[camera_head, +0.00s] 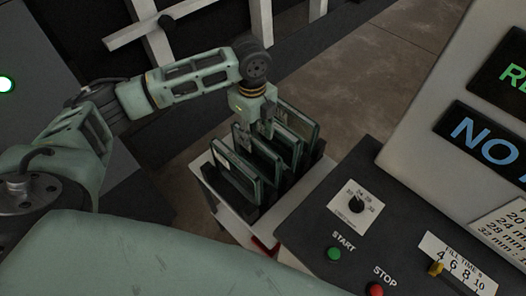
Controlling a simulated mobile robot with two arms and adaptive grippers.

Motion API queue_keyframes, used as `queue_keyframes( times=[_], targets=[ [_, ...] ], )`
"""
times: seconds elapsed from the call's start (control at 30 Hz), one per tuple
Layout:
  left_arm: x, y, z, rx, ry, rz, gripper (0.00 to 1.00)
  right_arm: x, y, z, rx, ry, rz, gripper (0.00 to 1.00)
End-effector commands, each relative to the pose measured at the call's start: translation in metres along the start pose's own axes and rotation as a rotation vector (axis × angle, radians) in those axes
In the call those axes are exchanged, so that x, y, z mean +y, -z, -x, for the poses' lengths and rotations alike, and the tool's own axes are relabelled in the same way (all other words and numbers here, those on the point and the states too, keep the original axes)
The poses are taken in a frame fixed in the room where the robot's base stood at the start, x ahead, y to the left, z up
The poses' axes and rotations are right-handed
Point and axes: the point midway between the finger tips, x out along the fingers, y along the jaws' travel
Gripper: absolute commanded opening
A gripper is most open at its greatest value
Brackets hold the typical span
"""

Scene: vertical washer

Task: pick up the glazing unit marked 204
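Several glazing units, dark glass panes with pale green edges, stand upright side by side in a rack. The nearest is the left pane (234,172), with another pane (262,158) behind it and one at the back right (297,121). No number 204 can be read on any of them. My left gripper (257,135) points down at the top edges of the middle panes. Its fingers look apart, and it hides part of the panes behind it. I cannot tell whether it touches a pane. My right gripper is out of view.
The rack stands on a small white-edged stand (207,180). Close to its right is a dark control panel (300,222) with a dial, a green START button (334,254) and a red STOP button (376,290). Grey floor (375,75) lies open behind.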

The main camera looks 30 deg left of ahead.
Motion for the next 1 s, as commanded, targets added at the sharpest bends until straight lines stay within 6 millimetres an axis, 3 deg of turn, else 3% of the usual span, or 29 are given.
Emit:
queue_keyframes(
  times=[0.1,0.3,0.4,0.53,0.8,1.0],
  targets=[
    [0.0,0.0,-0.017,0.0,-0.001,0.0,0.38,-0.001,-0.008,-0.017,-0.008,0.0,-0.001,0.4],
    [0.0,-0.001,-0.033,0.0,0.0,0.0,0.38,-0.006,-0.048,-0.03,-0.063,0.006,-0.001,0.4],
    [0.0,-0.001,-0.041,0.0,0.0,0.0,0.38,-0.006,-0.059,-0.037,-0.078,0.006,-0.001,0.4],
    [0.0,0.0,-0.047,0.001,-0.002,0.0,0.38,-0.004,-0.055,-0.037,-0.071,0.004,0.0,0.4],
    [0.001,0.002,-0.074,0.002,-0.003,0.0,0.38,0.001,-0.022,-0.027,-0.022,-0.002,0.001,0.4],
    [0.001,0.004,-0.105,0.0,-0.003,0.001,0.38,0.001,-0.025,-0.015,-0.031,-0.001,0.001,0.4]
  ],
)
